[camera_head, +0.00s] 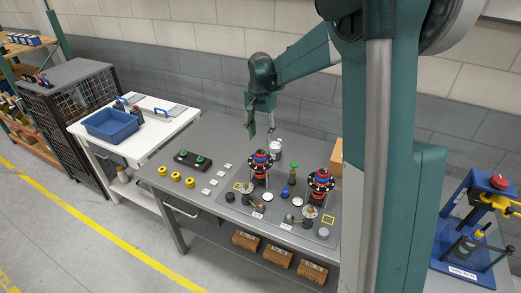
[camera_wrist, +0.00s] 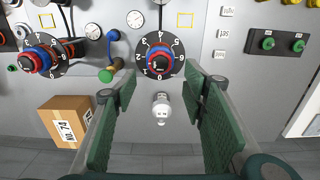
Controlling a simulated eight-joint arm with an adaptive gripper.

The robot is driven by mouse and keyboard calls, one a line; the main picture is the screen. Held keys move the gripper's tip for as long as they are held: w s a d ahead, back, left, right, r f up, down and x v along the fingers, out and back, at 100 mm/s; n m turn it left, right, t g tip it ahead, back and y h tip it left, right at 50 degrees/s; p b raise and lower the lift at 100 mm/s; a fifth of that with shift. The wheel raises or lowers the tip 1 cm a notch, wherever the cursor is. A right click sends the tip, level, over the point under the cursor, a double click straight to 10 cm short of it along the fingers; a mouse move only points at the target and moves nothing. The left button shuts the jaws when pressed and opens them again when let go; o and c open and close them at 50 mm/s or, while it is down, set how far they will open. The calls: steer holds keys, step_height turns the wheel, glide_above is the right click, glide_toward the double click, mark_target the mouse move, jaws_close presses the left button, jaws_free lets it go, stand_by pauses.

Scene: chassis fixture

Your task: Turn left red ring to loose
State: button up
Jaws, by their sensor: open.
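The left valve station has a black numbered dial with red and blue rings stacked on it. Its red ring (camera_head: 261,153) shows in the head view, and the dial (camera_wrist: 160,42) shows in the wrist view beyond my fingertips. The right station's red and blue stack (camera_head: 320,176) stands to its right in the head view and at the left edge of the wrist view (camera_wrist: 38,62). My gripper (camera_head: 261,124) is open and empty, above and behind the left station. In the wrist view its green fingers (camera_wrist: 160,92) are wide apart, with the dial ahead of the gap.
A white cylinder (camera_head: 277,144) stands behind the left station; it shows between my fingers in the wrist view (camera_wrist: 161,106). A green-topped valve (camera_head: 294,167) stands between the stations. A cardboard box (camera_head: 337,157) is behind the right station. Yellow rings (camera_head: 175,176) lie left.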

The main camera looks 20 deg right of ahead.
mark_target(261, 151)
steer(key=shift+f, duration=0.1)
steer(key=shift+f, duration=3.8)
steer(key=c, duration=0.9)
